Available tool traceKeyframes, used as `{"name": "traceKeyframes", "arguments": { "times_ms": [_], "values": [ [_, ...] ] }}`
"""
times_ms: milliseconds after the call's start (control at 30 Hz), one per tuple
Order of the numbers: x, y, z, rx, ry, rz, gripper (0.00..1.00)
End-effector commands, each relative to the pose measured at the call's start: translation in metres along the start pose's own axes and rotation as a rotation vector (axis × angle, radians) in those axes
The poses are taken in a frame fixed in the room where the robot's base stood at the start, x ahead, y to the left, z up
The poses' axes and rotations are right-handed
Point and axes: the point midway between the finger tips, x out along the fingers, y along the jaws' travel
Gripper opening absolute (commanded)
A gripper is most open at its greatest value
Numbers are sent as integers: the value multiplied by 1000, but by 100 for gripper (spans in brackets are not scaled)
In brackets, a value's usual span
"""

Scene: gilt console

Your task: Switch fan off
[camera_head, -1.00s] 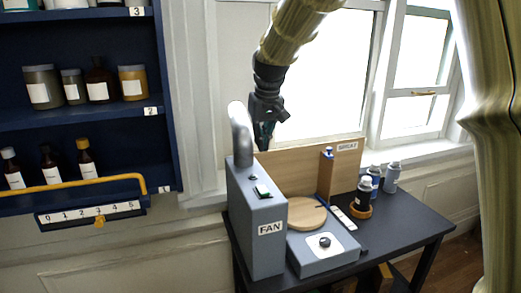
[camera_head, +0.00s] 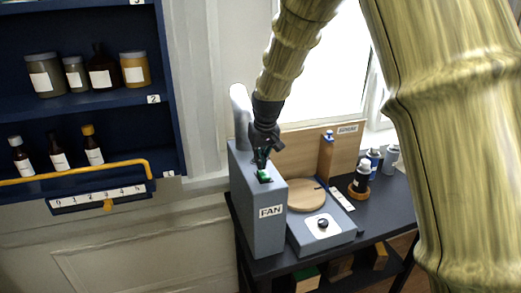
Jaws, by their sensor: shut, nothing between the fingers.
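The fan unit (camera_head: 262,232) is a tall blue-grey box with a white FAN label, at the left end of the dark table. A grey duct (camera_head: 240,112) rises from its back. A green-marked rocker switch (camera_head: 265,177) sits on its top face. My gripper (camera_head: 262,163) points down right over that switch, shut and empty. Its fingertips are at or very near the switch and partly hide it. I cannot tell whether they touch it or which way the rocker is tipped.
A low grey box with a black knob (camera_head: 322,223) and a round wooden disc (camera_head: 306,195) stand right of the fan unit. Bottles (camera_head: 361,178) stand farther right on the table (camera_head: 385,205). A navy shelf (camera_head: 120,99) with jars and a yellow rail is at left.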

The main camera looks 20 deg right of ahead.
Motion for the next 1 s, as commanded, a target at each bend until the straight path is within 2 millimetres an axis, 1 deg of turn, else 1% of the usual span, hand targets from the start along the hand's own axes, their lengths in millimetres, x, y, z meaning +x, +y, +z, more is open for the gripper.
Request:
{"name": "traceKeyframes", "arguments": {
  "times_ms": [367,533,833,1000],
  "values": [
    [2,0,0,0,1,0,0],
    [12,0,0,-1,1,0,0],
    [8,0,0,0,1,1,0],
    [3,0,-2,-1,1,0,0]
  ]
}}
